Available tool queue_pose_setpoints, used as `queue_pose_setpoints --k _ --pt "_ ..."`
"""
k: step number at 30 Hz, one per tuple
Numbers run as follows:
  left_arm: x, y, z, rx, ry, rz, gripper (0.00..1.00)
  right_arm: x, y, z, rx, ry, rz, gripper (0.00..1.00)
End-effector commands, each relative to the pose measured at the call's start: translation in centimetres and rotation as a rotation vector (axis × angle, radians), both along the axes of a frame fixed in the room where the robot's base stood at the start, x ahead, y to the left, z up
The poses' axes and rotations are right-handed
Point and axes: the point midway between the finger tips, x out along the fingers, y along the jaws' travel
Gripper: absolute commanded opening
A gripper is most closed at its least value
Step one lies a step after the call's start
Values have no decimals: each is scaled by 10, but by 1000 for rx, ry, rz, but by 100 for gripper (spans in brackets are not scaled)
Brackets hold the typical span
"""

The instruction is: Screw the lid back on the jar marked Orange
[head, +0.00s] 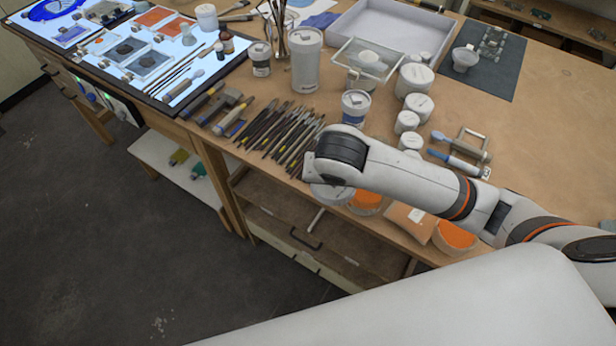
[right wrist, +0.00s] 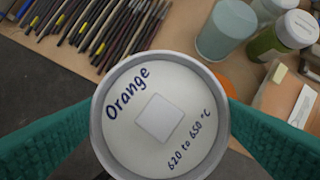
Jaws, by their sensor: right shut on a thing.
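A round white lid (right wrist: 155,140) with a grey rim is marked "Orange" and "620 to 650 °C" in the right wrist view. It fills the space between the two green finger pads of my right gripper (right wrist: 160,120), which is shut on its rim. What lies under the lid is hidden. In the head view my right arm covers most of the gripper, and a pale round edge (head: 332,194) shows just below it. An open round container with orange content (head: 366,203) is close to its right, at the table's front edge. My left gripper is not in view.
Several brushes (head: 285,138) lie just left of my right arm. White lidded jars (head: 407,122) stand behind it. A second tub with orange content (head: 457,236) and a packet (head: 408,222) are at the front right.

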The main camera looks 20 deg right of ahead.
Motion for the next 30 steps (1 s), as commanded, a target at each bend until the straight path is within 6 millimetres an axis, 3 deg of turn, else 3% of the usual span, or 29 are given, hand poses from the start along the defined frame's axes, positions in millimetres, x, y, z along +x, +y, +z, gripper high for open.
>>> queue_pose_setpoints --k 1,3,11,17,23,30 --pt "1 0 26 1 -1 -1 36 -3 -15 17 -2 8 -36 64" --pt "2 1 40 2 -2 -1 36 -5 -32 25 -3 6 -75 64" --pt "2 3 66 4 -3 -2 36 -12 -73 36 -1 2 -155 64" --pt "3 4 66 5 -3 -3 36 -12 -81 34 -4 -2 -59 64" --pt "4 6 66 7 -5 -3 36 -12 -83 31 -6 0 284 64" --pt "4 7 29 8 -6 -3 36 -10 -82 22 -1 -3 552 64"
